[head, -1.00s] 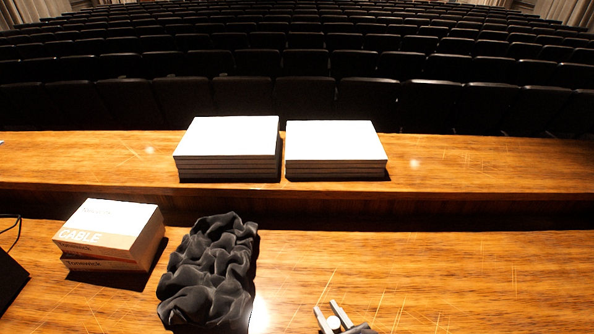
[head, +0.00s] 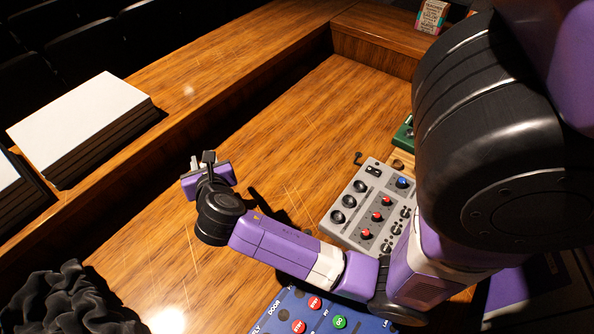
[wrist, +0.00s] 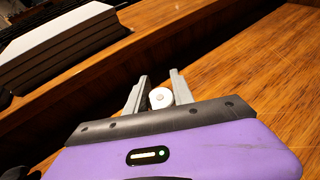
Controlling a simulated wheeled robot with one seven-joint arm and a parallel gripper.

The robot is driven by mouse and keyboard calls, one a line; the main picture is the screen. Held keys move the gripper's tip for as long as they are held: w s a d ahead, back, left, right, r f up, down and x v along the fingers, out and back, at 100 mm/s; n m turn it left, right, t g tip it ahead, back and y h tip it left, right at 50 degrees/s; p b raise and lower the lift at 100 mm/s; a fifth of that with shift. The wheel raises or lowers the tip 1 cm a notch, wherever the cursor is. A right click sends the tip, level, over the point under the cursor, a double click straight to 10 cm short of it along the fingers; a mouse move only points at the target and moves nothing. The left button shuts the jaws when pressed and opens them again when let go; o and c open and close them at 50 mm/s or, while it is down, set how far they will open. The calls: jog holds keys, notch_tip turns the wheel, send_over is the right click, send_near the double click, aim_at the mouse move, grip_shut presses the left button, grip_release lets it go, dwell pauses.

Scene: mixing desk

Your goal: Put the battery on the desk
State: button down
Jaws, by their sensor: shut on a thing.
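The battery (wrist: 161,98) shows in the wrist view as a small white round end between the two grey fingers. My gripper (wrist: 159,84) is shut on it. In the head view my gripper (head: 202,161) is over the wooden desk (head: 262,125), left of the middle, near the raised back ledge. The battery is hard to make out there. How far it is above the desk top is unclear.
A grey control box with knobs (head: 362,205) stands right of my forearm. A blue button panel (head: 318,312) is at the bottom. Crumpled black cloth (head: 75,300) lies bottom left. White-topped stacks (head: 80,115) sit on the ledge. Desk wood between gripper and grey box is clear.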

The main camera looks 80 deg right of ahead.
jog(key=s+d+r+m+g+h, duration=0.1)
jog(key=s+d+r+m+g, duration=0.35)
jog(key=s, duration=0.25)
jog(key=s+d+r+m+g, duration=0.3)
jog(key=s+d+g, duration=0.15)
jog(key=s, duration=0.25)
jog(key=f, duration=1.3)
jog(key=f+b, duration=0.1)
jog(key=f, duration=0.6)
jog(key=shift+w+d, duration=0.15)
jog(key=shift+d, duration=0.25)
jog(key=shift+h, duration=0.3)
jog(key=c, duration=1.1)
grip_release()
jog(key=shift+r, duration=0.1)
jog(key=v, duration=1.2)
jog(key=shift+b, duration=0.4)
